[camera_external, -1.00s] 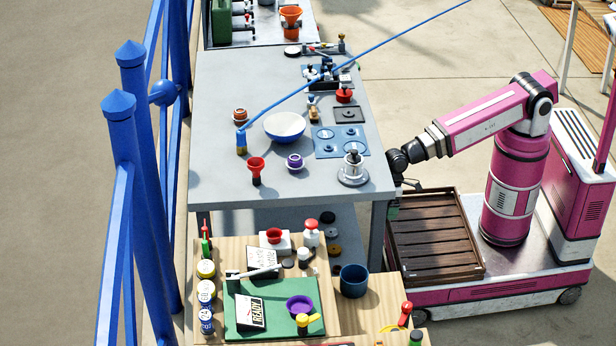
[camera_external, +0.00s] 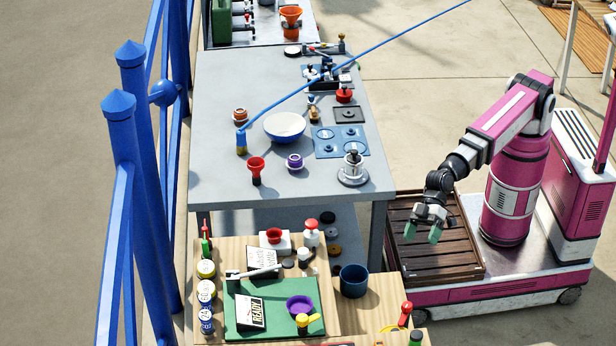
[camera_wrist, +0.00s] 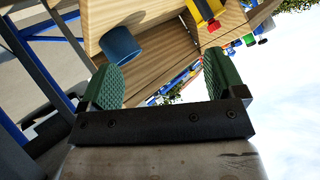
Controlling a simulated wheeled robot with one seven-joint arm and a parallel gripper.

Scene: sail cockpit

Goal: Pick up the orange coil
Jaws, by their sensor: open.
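A small orange-brown ringed item (camera_external: 240,115), which looks like the orange coil, stands on the grey table (camera_external: 222,180) toward its left edge, beyond a blue-based post. It is small in this view, and I cannot make it out in the wrist view. My gripper (camera_external: 422,232) hangs above the brown slatted crate on my base, right of the table and well away from the coil. Its two green fingers are apart with nothing between them, as the wrist view (camera_wrist: 163,80) also shows.
A white-blue bowl (camera_external: 284,127), a red funnel-topped item (camera_external: 256,168), a purple coil (camera_external: 294,162) and a metal stand (camera_external: 353,168) share the table. A blue line (camera_external: 350,61) slants above it. A wooden bench with a blue cup (camera_external: 354,281) is in front.

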